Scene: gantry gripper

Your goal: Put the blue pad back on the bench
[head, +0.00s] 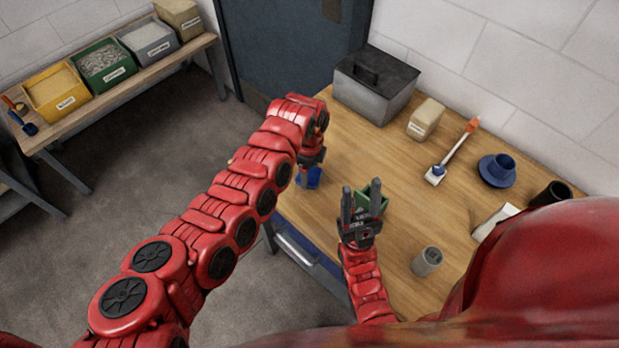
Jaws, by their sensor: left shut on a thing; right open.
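The blue pad (314,178) shows only in part, below the jaws of my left gripper (308,172), which is shut on it. They are near the left end of the wooden bench (400,230). My arm covers some of that area, and I cannot tell whether the pad touches the bench top. My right gripper (361,205) is open, its two dark fingers pointing up in the picture, to the right of the pad and in front of a green container (378,197).
A side shelf with several bins (67,90) stands far left.

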